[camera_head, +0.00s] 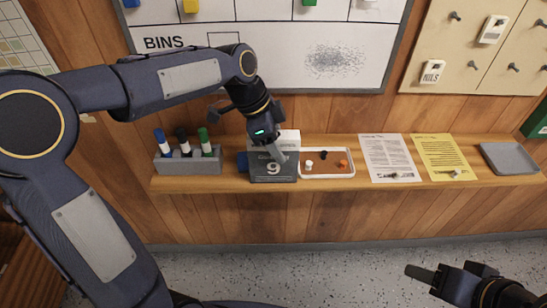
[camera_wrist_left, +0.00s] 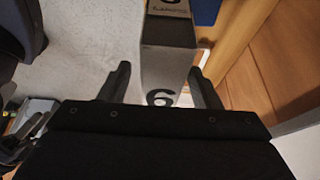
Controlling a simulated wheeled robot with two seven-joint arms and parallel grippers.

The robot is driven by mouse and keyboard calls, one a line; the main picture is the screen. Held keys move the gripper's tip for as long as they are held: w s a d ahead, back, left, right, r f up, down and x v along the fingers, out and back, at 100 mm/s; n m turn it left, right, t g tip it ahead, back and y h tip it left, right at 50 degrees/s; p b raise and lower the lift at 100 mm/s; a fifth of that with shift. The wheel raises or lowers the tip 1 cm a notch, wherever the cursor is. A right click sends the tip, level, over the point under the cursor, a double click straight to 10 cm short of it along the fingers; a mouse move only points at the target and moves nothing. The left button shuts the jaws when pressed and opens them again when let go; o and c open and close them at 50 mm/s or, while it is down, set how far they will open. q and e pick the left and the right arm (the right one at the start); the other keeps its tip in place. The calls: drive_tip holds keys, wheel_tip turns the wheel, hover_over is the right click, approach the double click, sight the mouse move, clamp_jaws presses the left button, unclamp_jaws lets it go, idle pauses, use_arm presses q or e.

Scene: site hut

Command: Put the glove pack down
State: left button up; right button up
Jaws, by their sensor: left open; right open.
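A box with a dark grey front marked 9 (camera_head: 273,172) stands on the wooden shelf; it appears to be the glove pack. My left gripper (camera_head: 279,154) is over the box, pointing down, and partly hides its top. In the left wrist view a pale grey box with a dark numeral (camera_wrist_left: 168,62) lies between the two spread fingers of my left gripper (camera_wrist_left: 160,80). Gaps show beside it, so the fingers are open; contact cannot be told. My right gripper (camera_head: 425,274) is open and empty at the lower right, away from the shelf.
On the shelf (camera_head: 230,184), a grey holder (camera_head: 188,163) with three markers stands left of the box. A white-rimmed tray (camera_head: 327,176) with small pieces sits close right. Further right lie a white sheet (camera_head: 390,155), a yellow sheet (camera_head: 440,156) and a grey tray (camera_head: 510,157).

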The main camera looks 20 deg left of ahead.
use_arm(q)
drive_tip(key=shift+f, duration=0.2)
drive_tip(key=shift+c, duration=0.5)
clamp_jaws()
